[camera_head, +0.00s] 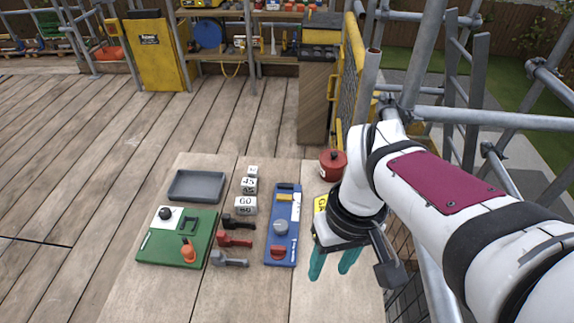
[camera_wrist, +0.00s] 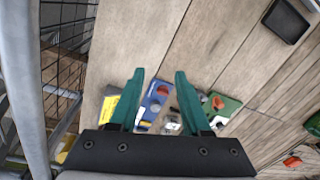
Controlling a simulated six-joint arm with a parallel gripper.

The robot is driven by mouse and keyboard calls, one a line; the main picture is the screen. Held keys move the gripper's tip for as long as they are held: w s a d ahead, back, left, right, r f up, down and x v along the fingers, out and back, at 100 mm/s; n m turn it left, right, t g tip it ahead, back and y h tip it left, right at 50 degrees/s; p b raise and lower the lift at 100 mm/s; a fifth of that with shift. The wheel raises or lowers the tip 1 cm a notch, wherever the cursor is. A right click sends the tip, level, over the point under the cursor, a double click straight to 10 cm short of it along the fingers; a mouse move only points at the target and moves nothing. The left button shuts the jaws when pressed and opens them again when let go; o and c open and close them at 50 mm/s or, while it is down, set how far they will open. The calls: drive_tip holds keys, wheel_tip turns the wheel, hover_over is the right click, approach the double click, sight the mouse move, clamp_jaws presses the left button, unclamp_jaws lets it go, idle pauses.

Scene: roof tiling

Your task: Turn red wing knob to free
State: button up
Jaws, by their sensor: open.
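The red wing knob (camera_head: 278,252) sits at the near end of a blue panel (camera_head: 294,205), below a grey round knob (camera_head: 281,228) and a yellow part (camera_head: 285,198). In the wrist view the red knob (camera_wrist: 163,90) shows small between the fingers, on the far end of the blue panel (camera_wrist: 149,101). Its exact setting is too small to read. My gripper (camera_head: 332,264), with teal fingers, is open and empty, to the right of the panel and above the bench. It also shows in the wrist view (camera_wrist: 159,74). Nothing touches the knob.
A green board (camera_head: 150,240) with an orange handle (camera_head: 188,252) lies left. Black, red (camera_head: 235,238) and grey handled tools and white numbered blocks (camera_head: 246,205) lie between. A grey tray (camera_head: 197,186) and red pot (camera_head: 333,164) stand behind. Scaffold poles rise at right.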

drive_tip(key=w+a+f+n, duration=0.1)
drive_tip(key=w+a+n, duration=0.3)
drive_tip(key=w+n, duration=0.25)
drive_tip(key=n+h, duration=0.1)
drive_tip(key=n, duration=0.7)
hover_over(278, 247)
wheel_tip(278, 247, down, 5)
wheel_tip(278, 247, down, 15)
drive_tip(key=shift+f, duration=0.15)
clamp_jaws()
